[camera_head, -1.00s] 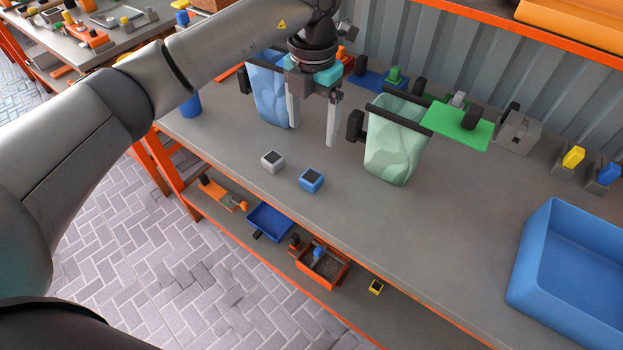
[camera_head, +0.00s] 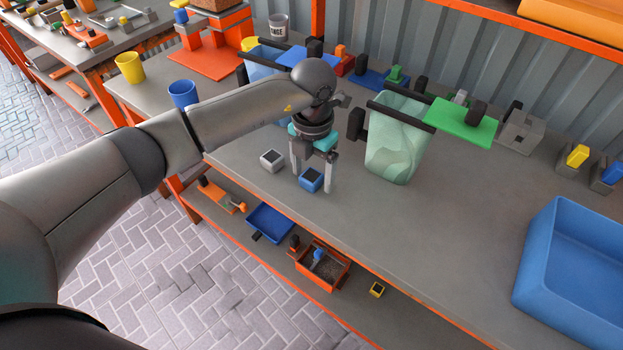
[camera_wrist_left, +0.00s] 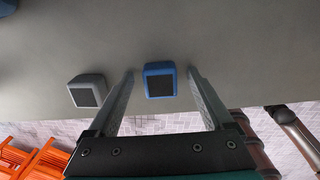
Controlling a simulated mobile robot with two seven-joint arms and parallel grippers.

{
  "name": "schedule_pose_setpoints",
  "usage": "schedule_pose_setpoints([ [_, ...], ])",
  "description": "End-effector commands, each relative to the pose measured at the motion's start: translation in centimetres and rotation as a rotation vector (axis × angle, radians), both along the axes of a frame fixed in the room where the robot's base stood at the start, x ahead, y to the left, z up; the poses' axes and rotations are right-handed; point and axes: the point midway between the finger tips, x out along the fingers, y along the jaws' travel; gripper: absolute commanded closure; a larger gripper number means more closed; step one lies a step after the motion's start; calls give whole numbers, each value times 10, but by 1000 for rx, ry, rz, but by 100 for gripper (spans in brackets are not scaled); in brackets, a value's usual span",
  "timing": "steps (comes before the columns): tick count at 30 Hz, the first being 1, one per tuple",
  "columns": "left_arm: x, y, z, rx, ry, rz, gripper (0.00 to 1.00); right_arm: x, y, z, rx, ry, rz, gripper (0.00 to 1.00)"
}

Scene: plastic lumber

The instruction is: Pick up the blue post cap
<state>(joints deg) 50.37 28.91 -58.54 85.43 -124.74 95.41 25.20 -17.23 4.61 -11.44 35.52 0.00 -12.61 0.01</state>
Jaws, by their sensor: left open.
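The blue post cap (camera_head: 311,180) is a small blue block with a dark square face. It sits on the grey workbench (camera_head: 400,230) near its front edge. My left gripper (camera_head: 312,182) is open, pointing down, with its two fingers on either side of the blue cap. In the left wrist view the blue cap (camera_wrist_left: 160,80) shows between the fingertips, with a gap on each side. No finger clearly touches it. A grey cap (camera_head: 271,161) lies just left of it, outside the fingers; it also shows in the left wrist view (camera_wrist_left: 87,91). My right gripper is not seen.
A pale green bin (camera_head: 397,145) stands to the right of the gripper, and a blue bin (camera_head: 265,70) stands behind my arm. A large blue tub (camera_head: 575,265) sits at the right. The bench between cap and tub is clear. A lower shelf holds trays.

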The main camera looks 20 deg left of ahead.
Motion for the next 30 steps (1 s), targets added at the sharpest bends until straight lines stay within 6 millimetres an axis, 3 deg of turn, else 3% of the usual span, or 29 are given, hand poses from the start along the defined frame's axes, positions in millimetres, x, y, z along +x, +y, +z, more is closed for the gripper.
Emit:
schedule_pose_setpoints([
  [5,0,0,0,0,-1,-1,15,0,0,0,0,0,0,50],
  [27,0,0,0,0,-1,-1,97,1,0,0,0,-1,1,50],
  [30,0,0,1,0,-1,0,100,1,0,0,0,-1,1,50],
])
